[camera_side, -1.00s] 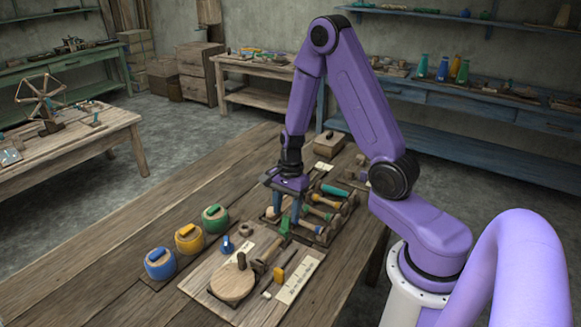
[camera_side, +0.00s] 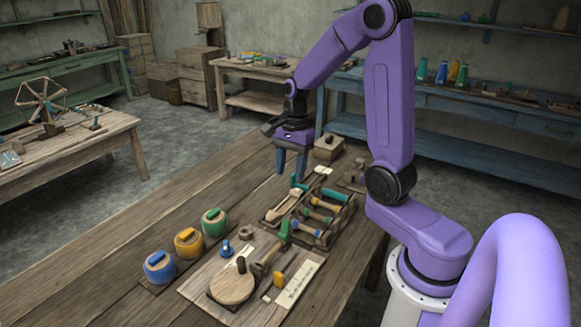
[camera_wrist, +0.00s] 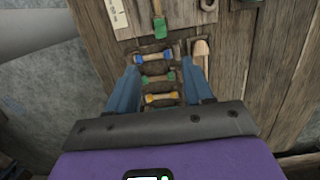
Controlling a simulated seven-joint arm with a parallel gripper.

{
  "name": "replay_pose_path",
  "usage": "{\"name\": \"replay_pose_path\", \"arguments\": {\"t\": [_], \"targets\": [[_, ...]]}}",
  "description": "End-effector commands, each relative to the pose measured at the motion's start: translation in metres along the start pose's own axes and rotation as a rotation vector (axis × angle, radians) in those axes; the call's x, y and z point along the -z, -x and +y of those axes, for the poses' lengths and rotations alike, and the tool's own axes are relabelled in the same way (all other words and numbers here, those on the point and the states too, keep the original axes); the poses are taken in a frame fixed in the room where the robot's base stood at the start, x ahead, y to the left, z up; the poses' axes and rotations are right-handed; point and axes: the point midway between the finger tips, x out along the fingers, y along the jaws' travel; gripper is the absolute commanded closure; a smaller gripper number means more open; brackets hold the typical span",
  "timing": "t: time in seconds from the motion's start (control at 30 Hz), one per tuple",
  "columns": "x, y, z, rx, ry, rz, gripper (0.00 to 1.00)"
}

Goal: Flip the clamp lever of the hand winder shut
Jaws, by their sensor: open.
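The hand winder appears to be the round wooden disc (camera_side: 230,287) with a dark upright peg, on a flat board near the front of the bench. Beside it a wooden bar with a green end (camera_side: 284,231) slants up toward the bobbin tray. This looks like the clamp lever; I cannot tell its exact angle. The green end also shows in the wrist view (camera_wrist: 160,27). My gripper (camera_side: 290,177) is open and empty, fingers pointing down, well above the bench and behind the tray. In the wrist view my gripper (camera_wrist: 160,70) has its fingers spread on either side of the tray.
The dark tray (camera_side: 337,226) holds several bobbins, between my gripper and the winder board (camera_side: 196,284). A small wooden box (camera_side: 327,147) stands behind. The bench's left side is clear.

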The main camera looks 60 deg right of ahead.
Motion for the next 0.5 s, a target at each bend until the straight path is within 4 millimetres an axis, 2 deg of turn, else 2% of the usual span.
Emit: {"name": "replay_pose_path", "arguments": {"t": [0.33,0.43,0.5], "targets": [[-0.001,0.0,0.0,-0.003,0.025,0.003,0.49],[-0.005,-0.003,0.001,-0.021,0.146,0.019,0.49],[-0.01,-0.006,0.003,-0.046,0.301,0.038,0.49]]}}
